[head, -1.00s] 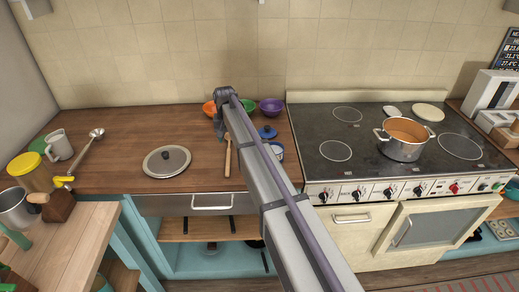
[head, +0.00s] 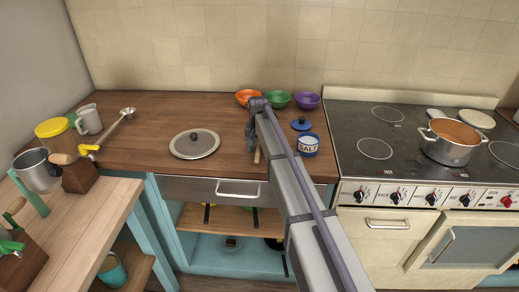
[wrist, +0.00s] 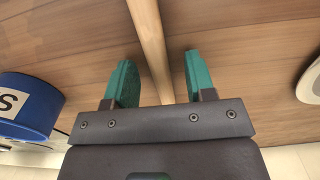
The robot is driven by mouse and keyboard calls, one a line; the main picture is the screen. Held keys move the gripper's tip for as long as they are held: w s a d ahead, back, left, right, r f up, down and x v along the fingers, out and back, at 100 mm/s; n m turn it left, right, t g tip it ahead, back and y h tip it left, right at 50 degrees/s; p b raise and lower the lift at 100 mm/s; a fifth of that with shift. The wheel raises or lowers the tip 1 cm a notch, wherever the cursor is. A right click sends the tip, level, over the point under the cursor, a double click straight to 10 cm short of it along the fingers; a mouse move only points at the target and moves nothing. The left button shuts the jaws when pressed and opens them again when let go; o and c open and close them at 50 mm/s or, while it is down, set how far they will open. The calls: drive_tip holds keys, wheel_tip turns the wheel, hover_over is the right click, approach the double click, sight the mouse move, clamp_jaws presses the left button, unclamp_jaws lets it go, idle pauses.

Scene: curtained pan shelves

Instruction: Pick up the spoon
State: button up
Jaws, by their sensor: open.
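The wooden spoon lies on the brown countertop. In the head view my arm covers most of it, and only a short piece of the spoon's handle (head: 257,156) shows. In the wrist view the pale wooden handle (wrist: 148,35) runs down between the green fingers of my gripper (wrist: 159,62). The fingers are open, one on each side of the handle, with gaps between. In the head view my gripper (head: 251,140) is low over the counter at the spoon. The spoon's bowl cannot be made out.
A blue salt jar (head: 308,145) stands right of my gripper and shows at left in the wrist view (wrist: 27,105). Orange, green and purple bowls (head: 278,99) stand behind. A pot (head: 450,143) sits on the stove.

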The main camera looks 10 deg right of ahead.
clamp_jaws()
idle(0.5)
drive_tip(key=shift+r+p, duration=0.1)
drive_tip(key=shift+p, duration=0.25)
wheel_tip(320, 180, up, 10)
drive_tip(key=p, duration=0.9)
drive_tip(key=shift+p, duration=0.35)
drive_tip(key=c, duration=0.6)
unclamp_jaws()
clamp_jaws()
